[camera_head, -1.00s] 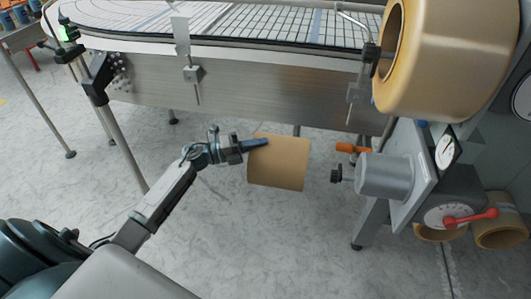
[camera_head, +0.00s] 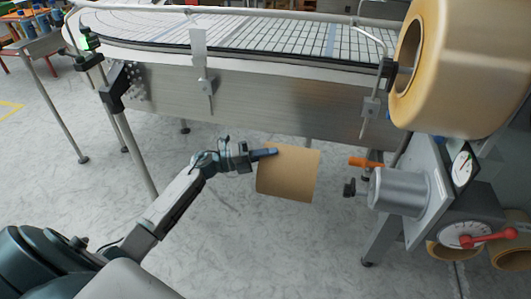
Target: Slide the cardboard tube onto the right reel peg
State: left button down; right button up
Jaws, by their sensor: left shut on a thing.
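The brown cardboard tube (camera_head: 289,176) hangs in the air in the middle of the view, its axis roughly level. My left gripper (camera_head: 268,153) is shut on the tube's left upper part; one finger shows against its outside. The grey right reel peg (camera_head: 400,191) is a horizontal cylinder to the right of the tube, on a metal plate, with a dark knob (camera_head: 349,188) at its free end. A gap separates the tube from the knob. The tube's far end and any second finger are hidden. My right gripper is out of view.
An orange handle (camera_head: 365,162) sticks out just above the peg. A large tape roll (camera_head: 460,65) hangs above it at upper right. The conveyor (camera_head: 260,90) runs behind the tube. A red lever and dial (camera_head: 466,235) sit at lower right. The floor below is clear.

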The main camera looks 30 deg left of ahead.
aim_at(307, 159)
pick_arm(q)
jog(key=shift+w+d, duration=0.25)
jog(key=shift+d, duration=0.6)
jog(key=shift+w+d, duration=0.25)
jog(key=shift+d, duration=0.6)
jog(key=shift+w+d+p, duration=0.2)
jog(key=shift+w+d, duration=0.05)
jog(key=shift+d, duration=0.7)
jog(key=shift+w+d+p, duration=0.15)
jog(key=shift+w+d, duration=0.15)
jog(key=shift+d, duration=0.7)
jog(key=shift+w+d+p, duration=0.2)
jog(key=shift+w+d, duration=0.05)
jog(key=shift+d, duration=0.7)
jog(key=shift+w+d+f, duration=0.1)
jog(key=shift+w+d, duration=0.2)
jog(key=shift+d, duration=0.6)
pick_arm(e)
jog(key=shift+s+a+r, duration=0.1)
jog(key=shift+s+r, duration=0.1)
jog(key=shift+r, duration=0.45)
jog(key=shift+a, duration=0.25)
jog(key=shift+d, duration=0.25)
